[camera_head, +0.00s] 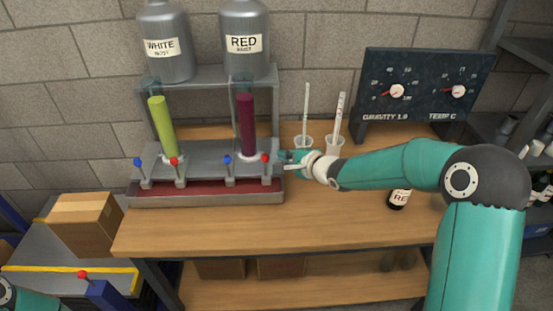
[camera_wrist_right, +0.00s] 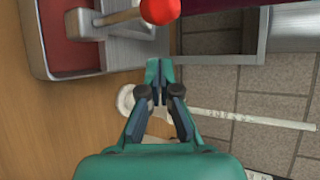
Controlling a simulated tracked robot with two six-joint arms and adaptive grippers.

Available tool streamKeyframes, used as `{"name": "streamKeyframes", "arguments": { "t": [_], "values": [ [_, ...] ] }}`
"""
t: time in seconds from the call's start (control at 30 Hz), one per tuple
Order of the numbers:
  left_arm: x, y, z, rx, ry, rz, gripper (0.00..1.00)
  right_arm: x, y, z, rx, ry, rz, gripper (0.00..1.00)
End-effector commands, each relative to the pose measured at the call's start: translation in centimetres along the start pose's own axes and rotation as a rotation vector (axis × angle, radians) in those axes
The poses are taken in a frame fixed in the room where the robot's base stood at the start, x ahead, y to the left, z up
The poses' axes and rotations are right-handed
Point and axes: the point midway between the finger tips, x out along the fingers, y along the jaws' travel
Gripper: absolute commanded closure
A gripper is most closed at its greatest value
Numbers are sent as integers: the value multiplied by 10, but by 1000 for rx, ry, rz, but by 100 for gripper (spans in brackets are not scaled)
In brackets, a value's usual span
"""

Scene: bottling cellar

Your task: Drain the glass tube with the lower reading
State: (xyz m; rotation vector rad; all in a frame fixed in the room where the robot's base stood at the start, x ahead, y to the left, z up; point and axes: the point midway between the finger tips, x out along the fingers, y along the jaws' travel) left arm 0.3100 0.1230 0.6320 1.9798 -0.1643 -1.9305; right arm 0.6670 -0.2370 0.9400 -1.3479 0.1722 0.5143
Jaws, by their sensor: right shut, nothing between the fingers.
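A glass tube (camera_head: 162,126) with yellow-green liquid stands on the left of the grey rack, under the WHITE bottle (camera_head: 165,45). A second glass tube (camera_head: 246,125) with dark red liquid stands under the RED bottle (camera_head: 245,43). Their levels look close in height; I cannot read a scale. In front of each are a blue-knobbed and a red-knobbed lever. My right gripper (camera_head: 289,156) is shut and empty beside the rightmost red knob (camera_head: 265,158). In the right wrist view a red knob (camera_wrist_right: 160,10) lies ahead of the closed fingertips (camera_wrist_right: 158,72), apart from them. My left gripper is out of view.
A dark red trough (camera_head: 205,188) runs below the levers. Two white cups with upright sticks (camera_head: 306,120) stand behind my right arm. A gauge panel (camera_head: 425,92) stands back right, and a dark bottle (camera_head: 398,199) is on the bench. The front of the bench (camera_head: 225,236) is clear.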

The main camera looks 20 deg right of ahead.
Motion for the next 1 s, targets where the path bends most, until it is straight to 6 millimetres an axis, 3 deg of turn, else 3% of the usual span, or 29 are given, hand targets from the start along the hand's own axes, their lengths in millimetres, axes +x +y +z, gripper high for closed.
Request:
{"name": "streamKeyframes", "arguments": {
  "t": [0.1, 0.3, 0.77, 1.0],
  "values": [
    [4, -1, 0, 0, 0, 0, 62, -4, 0, 18, -1, -2, -1, 100],
    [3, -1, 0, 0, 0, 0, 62, -11, 0, 34, 0, 0, 0, 100],
    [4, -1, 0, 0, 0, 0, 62, -13, 0, 37, -1, 0, 0, 100],
    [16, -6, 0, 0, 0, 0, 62, -8, 4, 44, -17, -10, -20, 100]
  ]
}}
